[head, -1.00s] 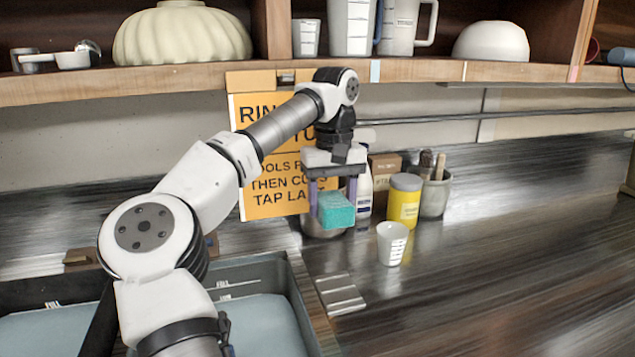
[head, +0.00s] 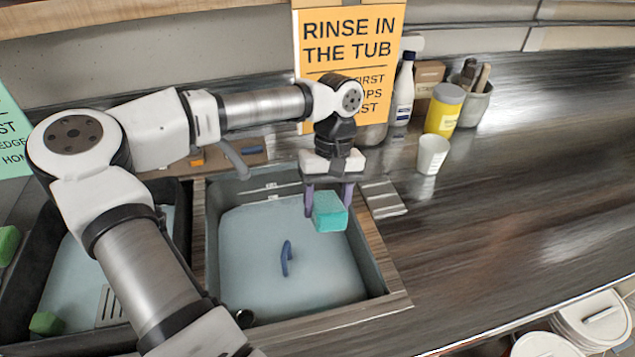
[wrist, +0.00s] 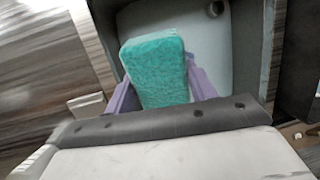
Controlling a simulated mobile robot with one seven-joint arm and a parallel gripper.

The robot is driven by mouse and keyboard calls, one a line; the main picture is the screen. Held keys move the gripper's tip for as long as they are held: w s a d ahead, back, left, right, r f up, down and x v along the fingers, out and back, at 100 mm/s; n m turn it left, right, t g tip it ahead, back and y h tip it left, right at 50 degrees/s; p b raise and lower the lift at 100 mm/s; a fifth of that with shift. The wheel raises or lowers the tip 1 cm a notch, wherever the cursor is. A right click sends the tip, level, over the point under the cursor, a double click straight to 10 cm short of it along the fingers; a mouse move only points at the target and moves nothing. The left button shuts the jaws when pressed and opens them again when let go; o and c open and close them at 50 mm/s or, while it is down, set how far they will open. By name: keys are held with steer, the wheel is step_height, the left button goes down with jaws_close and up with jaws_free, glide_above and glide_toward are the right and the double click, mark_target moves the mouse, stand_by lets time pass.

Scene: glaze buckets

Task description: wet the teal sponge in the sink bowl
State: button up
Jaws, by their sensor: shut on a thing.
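My gripper (head: 328,195) points down with its purple fingers shut on the teal sponge (head: 330,212). The sponge also shows in the wrist view (wrist: 157,72), gripped between both fingers. In the head view the sponge is over the right part of the right sink bowl (head: 382,268). It looks held above the pale blue-grey surface inside, apart from it; the exact height is hard to tell. The bowl's pale inside also lies beyond the sponge in the wrist view (wrist: 222,60).
A blue curved thing (head: 286,258) is in the right bowl. A second, dark-walled basin (head: 48,270) is at left, with a green block (head: 46,323). A white cup (head: 432,154), yellow jar (head: 444,108) and bottle (head: 403,90) stand behind. The counter at right is clear.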

step_height(320, 180, down, 22)
steer(key=b, duration=1.6)
steer(key=shift+f+b, duration=0.2)
steer(key=shift+b, duration=0.1)
stand_by(0.7)
step_height(320, 180, up, 15)
steer(key=p, duration=0.9)
stand_by(0.9)
steer(key=shift+r+p, duration=2.2)
steer(key=shift+r, duration=1.5)
